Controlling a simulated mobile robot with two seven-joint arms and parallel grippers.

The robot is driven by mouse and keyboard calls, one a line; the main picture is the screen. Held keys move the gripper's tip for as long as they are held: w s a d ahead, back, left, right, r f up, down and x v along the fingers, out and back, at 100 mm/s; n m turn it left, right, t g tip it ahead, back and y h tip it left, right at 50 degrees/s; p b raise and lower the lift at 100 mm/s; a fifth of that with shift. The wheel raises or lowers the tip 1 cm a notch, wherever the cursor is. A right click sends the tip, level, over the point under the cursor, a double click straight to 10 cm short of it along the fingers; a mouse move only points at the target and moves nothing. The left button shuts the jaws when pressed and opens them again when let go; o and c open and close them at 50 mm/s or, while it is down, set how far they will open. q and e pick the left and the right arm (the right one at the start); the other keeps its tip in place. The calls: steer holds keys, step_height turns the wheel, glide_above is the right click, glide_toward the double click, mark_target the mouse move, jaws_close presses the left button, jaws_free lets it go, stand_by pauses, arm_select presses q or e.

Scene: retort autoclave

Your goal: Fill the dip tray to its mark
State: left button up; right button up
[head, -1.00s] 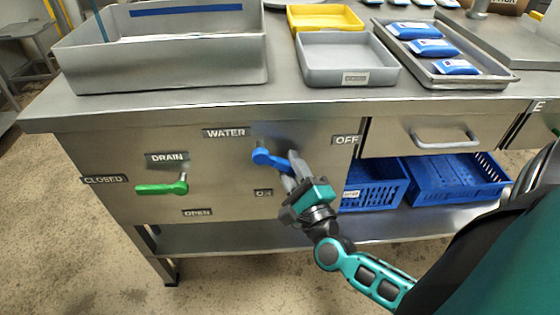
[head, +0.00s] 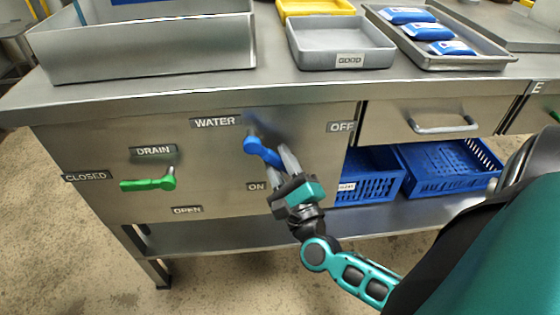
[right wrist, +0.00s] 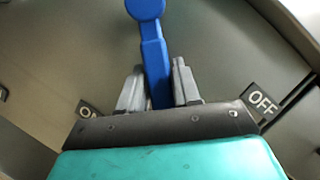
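The dip tray appears to be the large steel basin (head: 150,52) at the back left of the bench. A blue mark line (head: 130,2) shows on its inner wall at the picture's top edge; I cannot tell the water level. The blue WATER lever (head: 262,150) on the front panel points down and right, between the OFF label (head: 341,127) and the ON label (head: 256,187). My right gripper (head: 282,167) is shut on its handle, with a finger on each side. The right wrist view shows the lever (right wrist: 154,60) between the fingertips (right wrist: 157,80). My left gripper is not in view.
The green DRAIN lever (head: 148,184) lies level, pointing left to the CLOSED label (head: 86,176). A grey GOOD tray (head: 340,56), a yellow tray (head: 315,7) and a steel tray (head: 480,62) with blue pouches stand on the bench. Blue crates (head: 440,182) sit on the shelf below.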

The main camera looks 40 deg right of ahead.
steer(key=o, duration=0.3)
steer(key=v, duration=1.3)
steer(key=shift+p, duration=0.35)
